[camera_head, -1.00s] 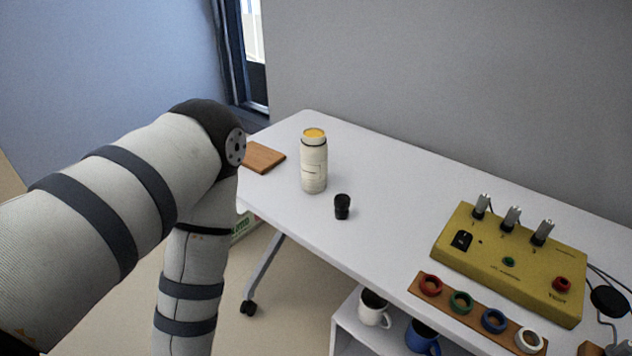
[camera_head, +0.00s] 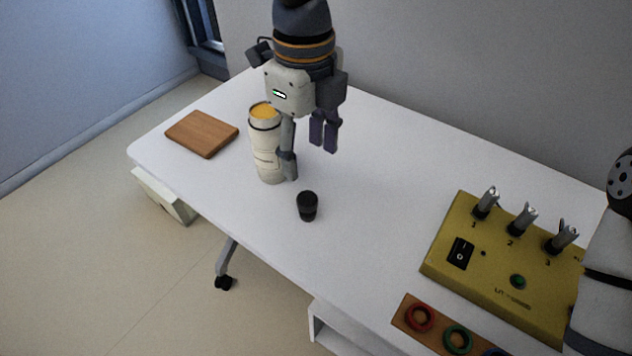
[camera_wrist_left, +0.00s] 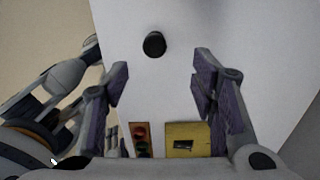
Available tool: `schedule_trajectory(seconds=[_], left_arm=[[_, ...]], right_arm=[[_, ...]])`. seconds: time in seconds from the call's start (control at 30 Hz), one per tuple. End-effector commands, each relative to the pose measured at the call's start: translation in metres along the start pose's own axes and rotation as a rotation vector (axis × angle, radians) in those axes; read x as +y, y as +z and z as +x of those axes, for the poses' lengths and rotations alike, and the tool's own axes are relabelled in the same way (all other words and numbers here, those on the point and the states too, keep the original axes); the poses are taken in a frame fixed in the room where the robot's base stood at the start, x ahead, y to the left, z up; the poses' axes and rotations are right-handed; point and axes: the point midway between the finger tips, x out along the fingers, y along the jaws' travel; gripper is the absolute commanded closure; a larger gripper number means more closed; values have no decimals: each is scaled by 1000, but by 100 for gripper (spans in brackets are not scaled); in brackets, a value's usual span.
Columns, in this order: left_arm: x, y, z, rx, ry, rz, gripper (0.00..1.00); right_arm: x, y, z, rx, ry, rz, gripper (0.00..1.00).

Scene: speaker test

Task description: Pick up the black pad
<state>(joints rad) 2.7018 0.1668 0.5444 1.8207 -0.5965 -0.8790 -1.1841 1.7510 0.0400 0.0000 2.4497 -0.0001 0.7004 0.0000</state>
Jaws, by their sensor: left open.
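No flat black pad is clear to me. The small black object on the table is a short, round, cup-like piece (camera_head: 307,206), standing upright near the front edge. It also shows in the left wrist view (camera_wrist_left: 154,44), ahead of and between the fingers. My left gripper (camera_head: 305,158) points down, behind and above the black piece, beside the cream bottle. In the head view one finger overlaps the bottle's right side; I cannot tell if they touch. In the left wrist view the jaws (camera_wrist_left: 161,84) are wide apart with nothing between them. My right gripper is not clearly seen.
The cream bottle (camera_head: 267,160) with an orange top stands left of the black piece. A wooden board (camera_head: 202,134) lies at the table's left end. A yellow switch box (camera_head: 492,273) and a ring holder (camera_head: 405,322) are at right. The table between is clear.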

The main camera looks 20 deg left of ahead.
Motion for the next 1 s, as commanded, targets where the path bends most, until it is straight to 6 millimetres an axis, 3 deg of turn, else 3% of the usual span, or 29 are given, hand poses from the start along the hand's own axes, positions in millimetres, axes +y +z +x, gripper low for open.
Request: schedule_trajectory(seconds=[0.1, 0.5, 0.6, 0.8, 0.83, 1.0], left_arm=[[2, -1, 34, 3, 15, 1, 48], [1, -1, 101, 4, 11, -2, 48], [1, 0, 111, 3, 8, -1, 48], [0, 0, 112, 3, 4, -2, 48], [0, 0, 112, 3, 4, -2, 50], [0, 0, 111, 3, 4, -2, 89]], right_arm=[[0, 5, 6, -22, 1, 0, 45], [0, 10, 14, -45, 2, 0, 45], [1, 11, 16, -49, 2, 0, 45], [1, 10, 15, -47, 2, 0, 45], [1, 10, 15, -47, 2, 0, 45], [1, 10, 15, -47, 2, -1, 45]])
